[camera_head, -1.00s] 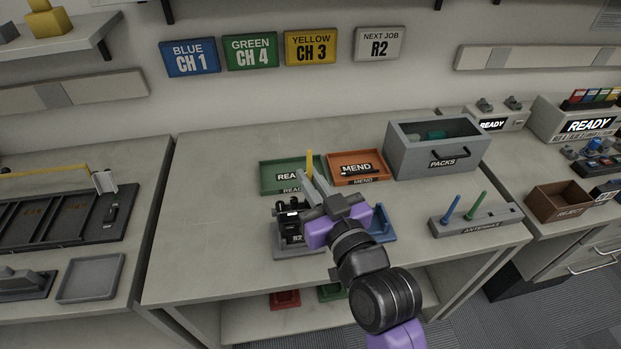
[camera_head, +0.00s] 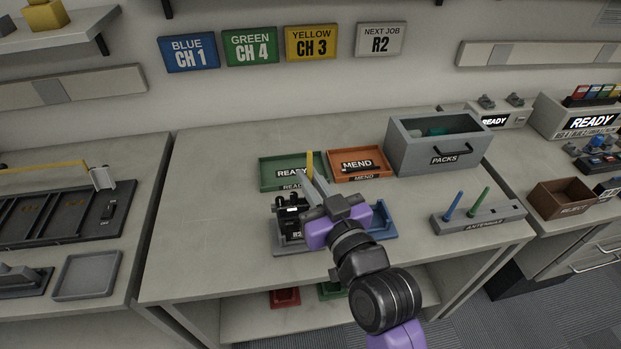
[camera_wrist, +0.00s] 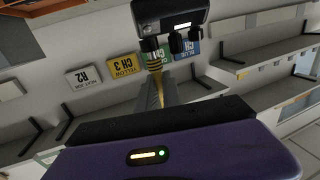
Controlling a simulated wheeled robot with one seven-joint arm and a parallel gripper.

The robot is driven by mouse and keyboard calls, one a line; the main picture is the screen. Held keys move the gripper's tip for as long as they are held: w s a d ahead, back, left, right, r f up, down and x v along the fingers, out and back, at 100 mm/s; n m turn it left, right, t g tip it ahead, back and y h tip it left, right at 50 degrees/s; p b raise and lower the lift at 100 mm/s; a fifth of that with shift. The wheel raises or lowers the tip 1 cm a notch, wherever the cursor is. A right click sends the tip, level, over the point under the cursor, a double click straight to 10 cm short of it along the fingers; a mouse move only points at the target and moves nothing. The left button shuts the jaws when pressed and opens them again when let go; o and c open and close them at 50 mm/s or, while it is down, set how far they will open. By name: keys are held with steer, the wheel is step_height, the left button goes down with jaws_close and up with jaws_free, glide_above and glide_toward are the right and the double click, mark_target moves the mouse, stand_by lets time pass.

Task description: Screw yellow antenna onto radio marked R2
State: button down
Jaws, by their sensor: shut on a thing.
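The radio marked R2 (camera_head: 291,222) is dark and stands upright in a grey holder on the middle table. Its dark top with knobs shows at the top of the wrist view (camera_wrist: 170,14). My gripper (camera_head: 308,182) is shut on the yellow antenna (camera_head: 310,164), which stands upright at the radio's top. In the wrist view my gripper (camera_wrist: 163,88) has the antenna (camera_wrist: 154,62) between its fingers, its banded base lined up with a round fitting on the radio. I cannot tell whether the threads are engaged. My gripper and wrist hide part of the radio's right side.
Behind are the green READY tray (camera_head: 270,183), the orange MEND tray (camera_head: 381,176) and the grey PACKS bin (camera_head: 405,154). The ANTENNAS rack (camera_head: 500,218) holds a blue and a green antenna. The table's left part is clear.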

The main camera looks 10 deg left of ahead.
steer(key=shift+f+b, duration=0.35)
steer(key=shift+f, duration=0.15)
steer(key=c, duration=1.4)
jaws_free()
steer(key=shift+c, duration=0.2)
steer(key=b+v, duration=0.1)
steer(key=v, duration=0.6)
steer(key=shift+s+d, duration=0.2)
steer(key=shift+s, duration=0.1)
